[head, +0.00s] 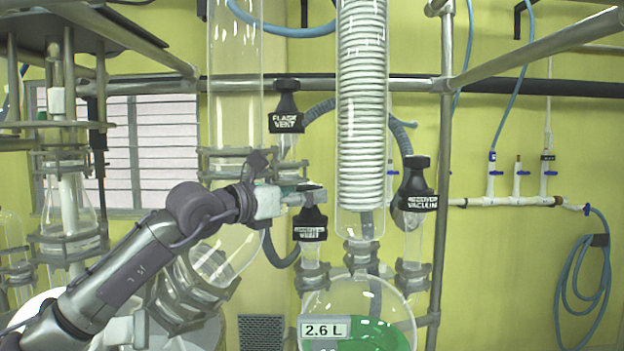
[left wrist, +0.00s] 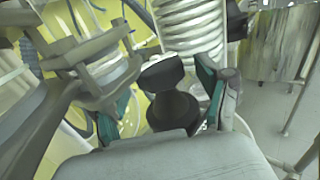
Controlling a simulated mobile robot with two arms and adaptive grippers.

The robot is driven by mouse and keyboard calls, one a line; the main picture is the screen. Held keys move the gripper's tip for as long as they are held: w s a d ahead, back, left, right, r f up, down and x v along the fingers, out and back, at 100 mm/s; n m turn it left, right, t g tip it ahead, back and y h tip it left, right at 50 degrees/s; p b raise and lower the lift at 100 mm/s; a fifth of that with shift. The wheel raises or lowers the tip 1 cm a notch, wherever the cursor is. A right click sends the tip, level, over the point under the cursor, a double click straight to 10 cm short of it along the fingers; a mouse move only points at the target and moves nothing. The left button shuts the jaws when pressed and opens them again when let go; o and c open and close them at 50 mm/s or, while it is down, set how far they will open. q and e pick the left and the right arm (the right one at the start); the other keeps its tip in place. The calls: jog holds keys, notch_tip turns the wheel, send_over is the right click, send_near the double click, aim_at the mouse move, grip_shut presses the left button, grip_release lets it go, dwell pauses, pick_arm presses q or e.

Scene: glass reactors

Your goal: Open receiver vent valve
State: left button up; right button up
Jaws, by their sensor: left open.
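The receiver vent valve (head: 310,222) has a black knob with a black label and sits above the receiver flask (head: 340,295). Its label is partly hard to read. My left gripper (head: 310,195) reaches in from the left, right at the top of this knob. In the left wrist view the black knob (left wrist: 172,106) stands between the two teal-padded fingers of my left gripper (left wrist: 160,98). The fingers are open, one on each side, with no clear grip on the knob. My right gripper is not in view.
The vacuum valve (head: 417,185) is to the right, beyond the coiled glass condenser (head: 361,100). A metal post (head: 443,180) stands further right. A glass column (head: 235,90) is close behind my left arm.

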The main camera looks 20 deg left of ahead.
pick_arm(q)
jog(key=shift+p+x, duration=0.3)
jog(key=shift+x, duration=0.55)
jog(key=shift+w+d, duration=0.15)
jog(key=shift+w, duration=0.05)
